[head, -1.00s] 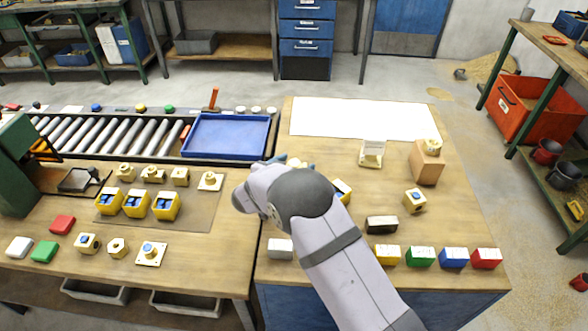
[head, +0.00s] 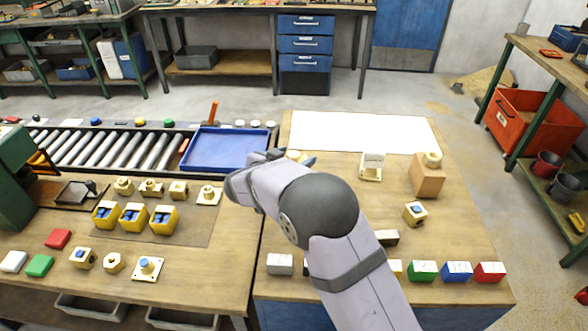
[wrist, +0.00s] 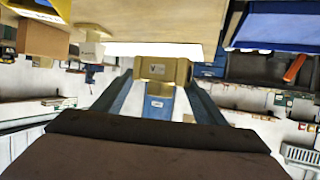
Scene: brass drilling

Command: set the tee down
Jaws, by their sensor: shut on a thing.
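My gripper (wrist: 161,85) is shut on the tee (wrist: 163,69), a brass-yellow body with a blue-marked part below it, between two dark blue-grey fingers in the wrist view. In the head view my gripper (head: 293,158) is over the back left of the right table, near the white sheet's left corner. Only a small yellow bit of the tee (head: 294,154) shows there, the rest being hidden by my wrist. I cannot tell whether the tee touches a surface. The white sheet (head: 365,132) lies bare at the back of the right table (head: 450,230).
A blue tray (head: 213,148) is left of my gripper. A white stand (head: 371,167) and a wooden block (head: 427,178) with a brass piece on top stand to the right. Coloured blocks line the front edge. The left table holds several brass fittings and yellow bins (head: 133,217).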

